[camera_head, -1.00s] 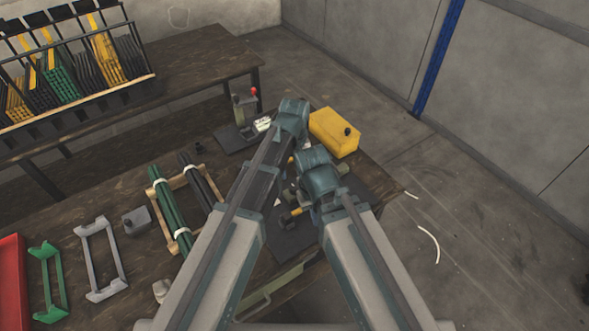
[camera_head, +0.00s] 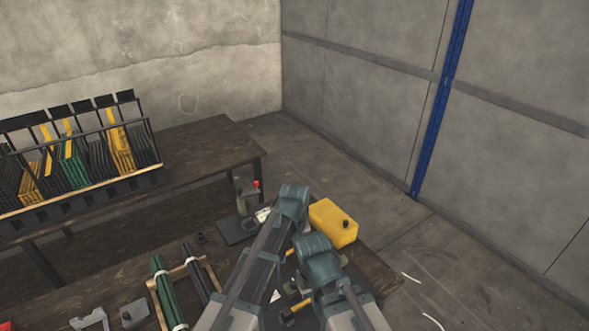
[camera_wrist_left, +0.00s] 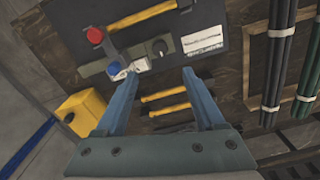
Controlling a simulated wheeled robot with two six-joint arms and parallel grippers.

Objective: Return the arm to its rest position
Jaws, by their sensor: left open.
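My left gripper (camera_wrist_left: 160,74) shows in the left wrist view as two blue fingers spread apart, with nothing between them. It is above the workbench, and its fingertips appear near a small press (camera_wrist_left: 128,62) with a red and a blue knob on a dark mat (camera_wrist_left: 213,70). In the head view both my arms reach forward over the bench (camera_head: 100,291), their front joints close together. The arms hide part of the bench there, and I cannot make out the fingers of either gripper.
A yellow box (camera_head: 326,222) stands right of my arms. Bundled green rods (camera_head: 166,286) lie in a wooden cradle at left. A rack (camera_head: 84,180) stands on the back table (camera_head: 205,142).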

